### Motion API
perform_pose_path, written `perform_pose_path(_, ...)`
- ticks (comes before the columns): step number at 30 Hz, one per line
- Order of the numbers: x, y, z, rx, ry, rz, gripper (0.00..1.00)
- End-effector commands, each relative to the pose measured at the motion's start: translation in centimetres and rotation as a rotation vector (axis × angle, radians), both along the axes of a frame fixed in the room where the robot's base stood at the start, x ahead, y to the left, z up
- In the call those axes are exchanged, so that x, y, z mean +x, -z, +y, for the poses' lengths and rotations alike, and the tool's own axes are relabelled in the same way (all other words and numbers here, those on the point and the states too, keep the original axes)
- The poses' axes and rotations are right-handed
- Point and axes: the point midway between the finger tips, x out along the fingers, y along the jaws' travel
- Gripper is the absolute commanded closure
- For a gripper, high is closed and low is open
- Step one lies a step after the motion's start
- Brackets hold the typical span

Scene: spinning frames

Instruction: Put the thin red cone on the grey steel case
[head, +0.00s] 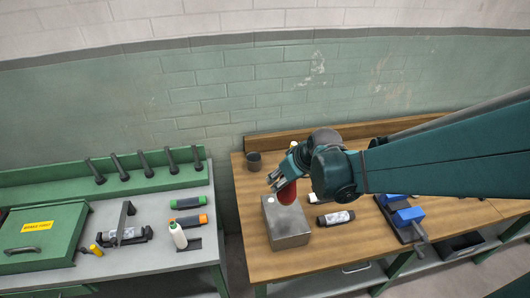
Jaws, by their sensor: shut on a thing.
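The grey steel case (287,229) stands near the left front edge of the wooden bench in the head view. My gripper (281,184) is above the back part of the case, coming in from the right. It is shut on a red object (288,193), which I take for the thin red cone. The fingers and wrist hide part of the red object, so its full shape does not show. Its lower end is close above or touching the case's top; I cannot tell which.
A blue vise (408,216) is further right. The left bench (120,272) holds a green box, several cylinders and a white bottle (178,235). A gap separates the benches.

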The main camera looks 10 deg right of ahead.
Motion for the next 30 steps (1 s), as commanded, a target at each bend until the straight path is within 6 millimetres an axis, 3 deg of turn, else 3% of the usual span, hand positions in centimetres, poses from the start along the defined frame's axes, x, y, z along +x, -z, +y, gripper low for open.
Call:
perform_pose_path(12,0.1,4.0,0.0,0.000,0.000,0.000,0.81)
perform_pose_path(30,0.0,4.8,0.0,0.000,0.000,0.000,0.81)
